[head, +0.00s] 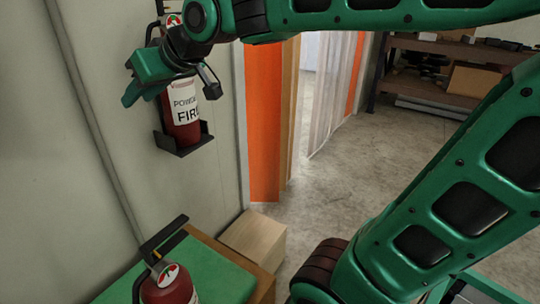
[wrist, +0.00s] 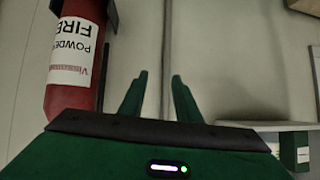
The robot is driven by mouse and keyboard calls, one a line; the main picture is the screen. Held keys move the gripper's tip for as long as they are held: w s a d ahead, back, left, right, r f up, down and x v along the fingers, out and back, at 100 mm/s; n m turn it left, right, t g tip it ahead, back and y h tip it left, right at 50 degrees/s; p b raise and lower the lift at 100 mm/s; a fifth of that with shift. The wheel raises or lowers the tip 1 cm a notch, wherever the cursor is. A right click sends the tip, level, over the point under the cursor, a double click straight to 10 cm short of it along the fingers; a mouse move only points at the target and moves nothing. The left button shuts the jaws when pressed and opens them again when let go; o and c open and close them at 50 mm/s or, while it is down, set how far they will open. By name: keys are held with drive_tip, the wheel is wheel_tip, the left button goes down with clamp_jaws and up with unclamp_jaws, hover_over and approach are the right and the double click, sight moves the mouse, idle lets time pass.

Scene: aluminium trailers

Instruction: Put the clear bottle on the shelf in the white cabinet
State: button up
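I see no clear bottle and cannot make out a white cabinet in either view. My gripper (head: 133,92) is raised at the upper left of the head view, near the wall and in front of a red fire extinguisher. In the wrist view its two green fingers (wrist: 156,78) stand apart with nothing between them, so it is open and empty. The wrist view also shows a pale ledge (wrist: 262,125) at the right, with a green thing (wrist: 294,148) by it. I cannot tell what these belong to.
A red fire extinguisher (head: 181,118) hangs on the wall close by my gripper. Another extinguisher (head: 170,286) stands by a green-topped surface (head: 222,280) at lower left. A wooden box (head: 255,238), orange curtain (head: 263,120) and rack (head: 440,96) lie beyond. The middle floor is clear.

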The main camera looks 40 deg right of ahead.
drive_tip(key=s+d+f+m+g+h, duration=0.3)
drive_tip(key=s+d+f, duration=0.3)
drive_tip(key=d+f, duration=0.45)
drive_tip(key=s+d+f+m+g, duration=0.2)
drive_tip(key=s+d+f, duration=0.1)
drive_tip(key=s, duration=0.4)
drive_tip(key=s+d+f+m+g, duration=0.2)
drive_tip(key=s+d+f+g, duration=0.1)
drive_tip(key=s, duration=0.5)
drive_tip(key=s+d+f+m+g, duration=0.2)
drive_tip(key=s+d+f, duration=0.2)
drive_tip(key=s+f, duration=0.2)
drive_tip(key=shift+s+d+f+h, duration=0.35)
drive_tip(key=shift+s+d+h, duration=0.05)
drive_tip(key=shift+s, duration=0.6)
